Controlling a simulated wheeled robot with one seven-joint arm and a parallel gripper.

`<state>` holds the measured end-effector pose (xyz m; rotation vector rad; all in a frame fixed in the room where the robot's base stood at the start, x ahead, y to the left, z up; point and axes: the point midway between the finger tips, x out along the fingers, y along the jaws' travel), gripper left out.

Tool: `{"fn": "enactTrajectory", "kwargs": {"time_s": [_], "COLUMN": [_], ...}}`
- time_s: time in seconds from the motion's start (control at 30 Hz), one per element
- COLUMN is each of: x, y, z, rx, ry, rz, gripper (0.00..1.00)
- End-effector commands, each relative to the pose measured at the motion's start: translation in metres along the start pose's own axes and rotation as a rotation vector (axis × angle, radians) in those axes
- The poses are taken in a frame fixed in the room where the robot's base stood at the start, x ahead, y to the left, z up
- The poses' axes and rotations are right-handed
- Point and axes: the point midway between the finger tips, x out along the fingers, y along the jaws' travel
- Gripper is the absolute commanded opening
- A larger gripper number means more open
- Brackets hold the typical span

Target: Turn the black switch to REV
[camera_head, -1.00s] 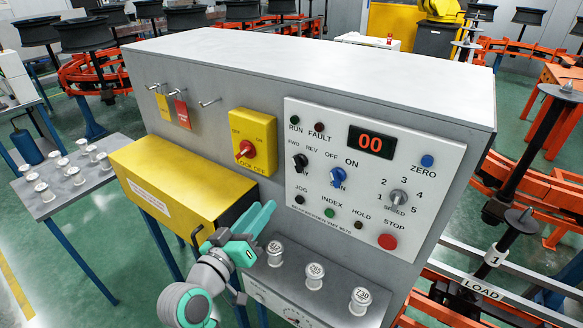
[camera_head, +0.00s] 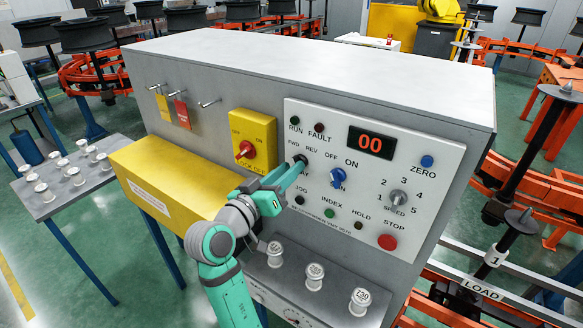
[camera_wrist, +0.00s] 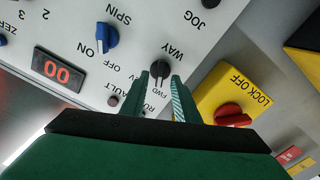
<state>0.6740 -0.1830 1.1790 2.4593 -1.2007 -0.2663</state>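The black switch (camera_wrist: 160,69), labelled WAY, is on the white control panel, with FWD and REV marked at its upper side. In the wrist view, which sees the panel upside down, its pointer appears to face the FWD mark. My gripper (camera_wrist: 167,80) is open, with one finger on each side of the switch. Whether the fingers touch it I cannot tell. In the head view my gripper (camera_head: 299,165) reaches up from the lower left to the switch (camera_head: 301,158), which it partly hides.
The blue SPIN switch (camera_head: 338,177) is right of the black one. The red lock-off switch (camera_head: 245,149) on its yellow box is to the left. The JOG button (camera_head: 299,200) is below. White spindle pieces (camera_head: 315,276) stand on the ledge beneath.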

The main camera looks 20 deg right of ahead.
Motion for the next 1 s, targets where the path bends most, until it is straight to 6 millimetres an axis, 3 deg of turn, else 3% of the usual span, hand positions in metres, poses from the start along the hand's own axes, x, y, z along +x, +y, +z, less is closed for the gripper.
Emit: {"fn": "enactTrajectory", "kwargs": {"time_s": [0.2, 0.5, 0.63, 1.0], "x": [0.016, 0.017, 0.017, 0.017], "y": [0.0, 0.0, 0.0, 0.0], "z": [0.001, 0.0, 0.0, 0.0], "rx": [0.0, 0.0, 0.0, 0.03], "ry": [-0.001, -0.001, 0.0, 0.0], "rz": [0.0, 0.0, 0.0, 0.0], "gripper": [0.28, 0.28, 0.0, 0.0]}}
